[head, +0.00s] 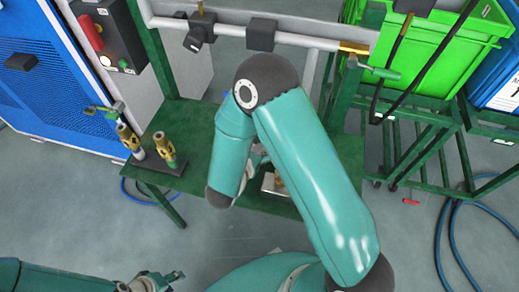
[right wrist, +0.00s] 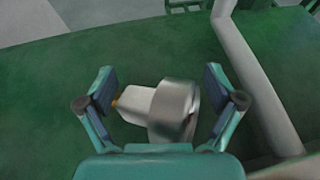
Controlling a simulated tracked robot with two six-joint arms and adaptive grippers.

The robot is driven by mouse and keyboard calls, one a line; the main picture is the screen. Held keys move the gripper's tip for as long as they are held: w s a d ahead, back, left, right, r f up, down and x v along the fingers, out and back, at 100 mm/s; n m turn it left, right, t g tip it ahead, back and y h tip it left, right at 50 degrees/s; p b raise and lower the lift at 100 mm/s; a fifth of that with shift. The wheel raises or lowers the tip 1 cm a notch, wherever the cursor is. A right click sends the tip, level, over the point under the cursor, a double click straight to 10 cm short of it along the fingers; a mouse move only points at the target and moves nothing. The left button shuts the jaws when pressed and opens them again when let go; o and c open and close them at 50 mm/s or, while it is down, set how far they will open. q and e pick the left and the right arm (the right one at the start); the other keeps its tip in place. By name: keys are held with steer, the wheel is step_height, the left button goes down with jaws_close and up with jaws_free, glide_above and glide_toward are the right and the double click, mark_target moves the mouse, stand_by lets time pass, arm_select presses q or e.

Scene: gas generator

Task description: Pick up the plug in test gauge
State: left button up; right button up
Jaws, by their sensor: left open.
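In the right wrist view, a silver-white piece with a wide round end and a small orange tip, apparently the plug in test gauge (right wrist: 160,108), lies on its side above a green surface. My right gripper (right wrist: 160,88) is open, with one finger at each side of the piece and gaps showing. In the head view, my right arm hides most of that gripper; a pale and brass item (head: 279,184) shows partly behind the arm. My left gripper (head: 160,281) is open and empty at the bottom left, over the floor.
A green table (head: 200,122) stands ahead. Two brass fittings, a left one (head: 130,140) and a right one (head: 165,150), stand on a dark base at its left. A blue cabinet (head: 45,90) is at left. A green crate (head: 440,50) sits on a rack at right. A grey pipe crosses the back.

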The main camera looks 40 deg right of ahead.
steer(key=c, duration=0.9)
steer(key=shift+o, duration=0.2)
steer(key=shift+r, duration=0.2)
step_height(320, 180, up, 20)
steer(key=p, duration=0.4)
steer(key=shift+f, duration=0.15)
